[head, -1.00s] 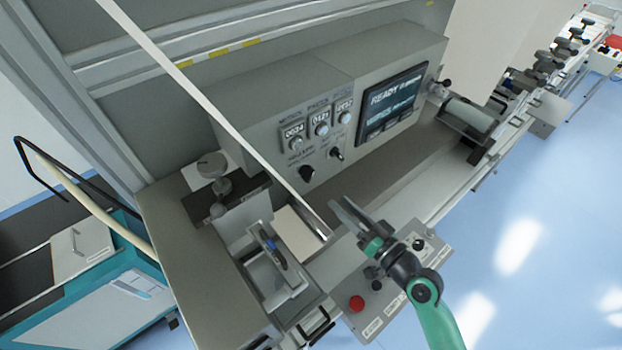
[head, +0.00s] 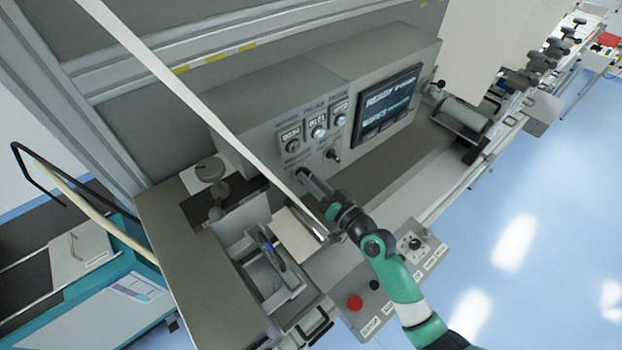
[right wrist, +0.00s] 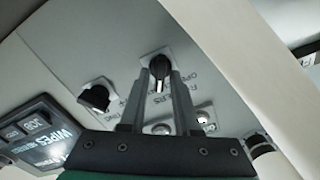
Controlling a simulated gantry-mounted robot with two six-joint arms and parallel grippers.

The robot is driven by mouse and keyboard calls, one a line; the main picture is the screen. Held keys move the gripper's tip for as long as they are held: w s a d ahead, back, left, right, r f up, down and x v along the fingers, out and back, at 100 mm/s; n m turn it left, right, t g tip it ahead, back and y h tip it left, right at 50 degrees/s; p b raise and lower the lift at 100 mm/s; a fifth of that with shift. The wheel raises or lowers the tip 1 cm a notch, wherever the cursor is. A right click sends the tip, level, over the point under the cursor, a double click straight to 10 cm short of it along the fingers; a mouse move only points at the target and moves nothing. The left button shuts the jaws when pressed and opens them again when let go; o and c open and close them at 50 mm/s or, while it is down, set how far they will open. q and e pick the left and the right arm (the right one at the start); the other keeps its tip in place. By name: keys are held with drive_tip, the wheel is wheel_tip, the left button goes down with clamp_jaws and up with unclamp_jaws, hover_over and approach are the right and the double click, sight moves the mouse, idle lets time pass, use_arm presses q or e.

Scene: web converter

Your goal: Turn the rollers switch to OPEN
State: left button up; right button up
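The rollers switch (right wrist: 160,67) is a black knob with a white pointer line on the grey panel, with ROLLERS and OPEN lettering beside it in the right wrist view. My right gripper (right wrist: 159,82) is open, its two fingers on either side of this knob; I cannot tell whether they touch it. In the head view my right gripper (head: 306,178) reaches the panel at the lower left knob and mostly hides it. My left gripper is not in view.
A second black knob (right wrist: 95,97) sits beside the switch. The pale web strip (head: 190,95) runs diagonally close to my right gripper. A READY screen (head: 388,102) is to the right; a lower control box with a red button (head: 355,302) is below.

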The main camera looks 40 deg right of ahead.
clamp_jaws()
drive_tip(key=shift+a+n+b, duration=0.15)
drive_tip(key=shift+n+b, duration=2)
drive_tip(key=shift+n, duration=0.85)
drive_tip(key=shift+a+n+b, duration=0.1)
drive_tip(key=shift+n+b, duration=2)
drive_tip(key=shift+n, duration=0.9)
drive_tip(key=shift+o, duration=1.6)
unclamp_jaws()
